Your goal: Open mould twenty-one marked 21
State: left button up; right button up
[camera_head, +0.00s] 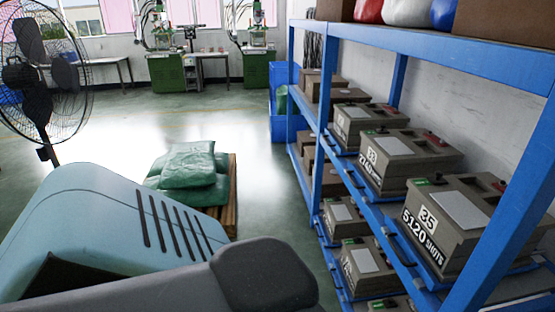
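Several grey-brown moulds sit on a blue shelf rack (410,45) at the right. The nearest upper mould (470,205) reads 35 and 5120 SHOTS. The mould behind it (405,150) has a number that looks like 22 or 23, too small to be sure. A farther upper mould (368,120) has an unreadable mark. Lower moulds (345,215) and (369,262) also have marks too small or angled to read. I cannot pick out one marked 21. Neither of my grippers is in view.
Green sacks (190,168) lie on a wooden pallet (232,195) at the centre. A black fan (40,85) stands at the left. Blue bins (284,128) stand at the rack's far end. Green-based machines (166,72) line the back. The floor between is open.

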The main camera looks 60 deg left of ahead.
aim_at(340, 220)
jog(key=u, duration=1.5)
jog(key=i+j+z, duration=0.1)
jog(key=z, duration=0.6)
jog(key=i+j+z, duration=0.35)
jog(key=j, duration=0.2)
jog(key=i+j+z, duration=0.3)
jog(key=j, duration=0.4)
jog(key=i+j+z, duration=0.1)
jog(key=j, duration=0.4)
jog(key=i+j, duration=0.1)
jog(key=j, duration=0.3)
jog(key=i+j, duration=0.15)
jog(key=j, duration=0.3)
jog(key=i+j, duration=0.1)
jog(key=j, duration=0.3)
jog(key=i+j, duration=0.1)
jog(key=j, duration=0.35)
jog(key=i, duration=0.35)
jog(key=l+z, duration=0.05)
